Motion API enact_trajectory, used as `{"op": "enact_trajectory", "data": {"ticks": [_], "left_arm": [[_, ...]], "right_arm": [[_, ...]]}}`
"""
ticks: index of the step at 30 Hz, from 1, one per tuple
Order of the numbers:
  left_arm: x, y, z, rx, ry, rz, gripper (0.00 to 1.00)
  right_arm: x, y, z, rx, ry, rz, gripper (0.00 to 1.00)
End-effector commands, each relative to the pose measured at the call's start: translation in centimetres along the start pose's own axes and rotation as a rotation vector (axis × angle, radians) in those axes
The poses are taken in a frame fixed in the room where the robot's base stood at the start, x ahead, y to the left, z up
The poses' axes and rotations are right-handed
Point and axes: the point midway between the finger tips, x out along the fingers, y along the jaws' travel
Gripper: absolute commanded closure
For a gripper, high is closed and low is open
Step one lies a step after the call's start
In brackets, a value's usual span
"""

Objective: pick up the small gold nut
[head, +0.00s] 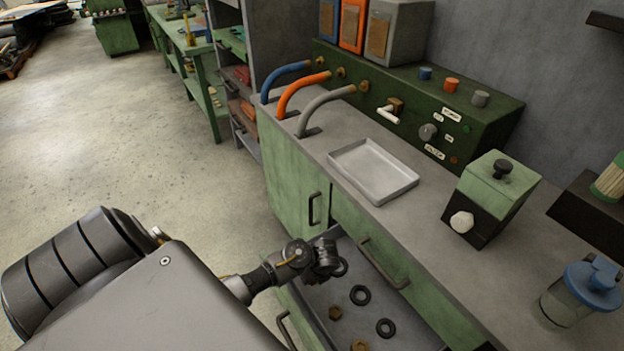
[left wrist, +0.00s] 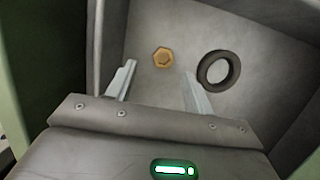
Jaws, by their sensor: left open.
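Two gold nuts lie in the open drawer in the head view, one (head: 335,313) near the middle and one (head: 360,346) cut off by the bottom edge. I cannot tell which is smaller. My left gripper (head: 326,257) is over the drawer's far left part, its fingers hard to make out there. In the left wrist view the gripper (left wrist: 159,74) is open and empty. One gold hex nut (left wrist: 163,57) lies flat on the drawer floor beyond the fingertips, roughly between them. The right gripper is not in view.
Drawer walls stand close around. A tray (head: 373,171) and a green-black box (head: 491,199) sit on the counter above.

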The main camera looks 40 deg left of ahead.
Motion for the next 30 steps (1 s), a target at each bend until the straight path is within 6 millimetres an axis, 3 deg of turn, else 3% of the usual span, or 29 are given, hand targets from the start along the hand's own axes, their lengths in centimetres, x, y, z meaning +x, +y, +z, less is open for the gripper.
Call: {"op": "enact_trajectory", "data": {"ticks": [12,21,30], "left_arm": [[4.9,-0.5,0.1,0.001,-0.001,0.0,0.48],[5.2,-0.5,0.2,0.0,-0.001,-0.001,0.48],[5.1,-0.5,0.2,0.001,-0.001,0.0,0.86]], "right_arm": [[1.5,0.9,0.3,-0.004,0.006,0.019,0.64],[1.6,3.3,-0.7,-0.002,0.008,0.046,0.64],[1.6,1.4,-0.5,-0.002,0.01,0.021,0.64]]}}
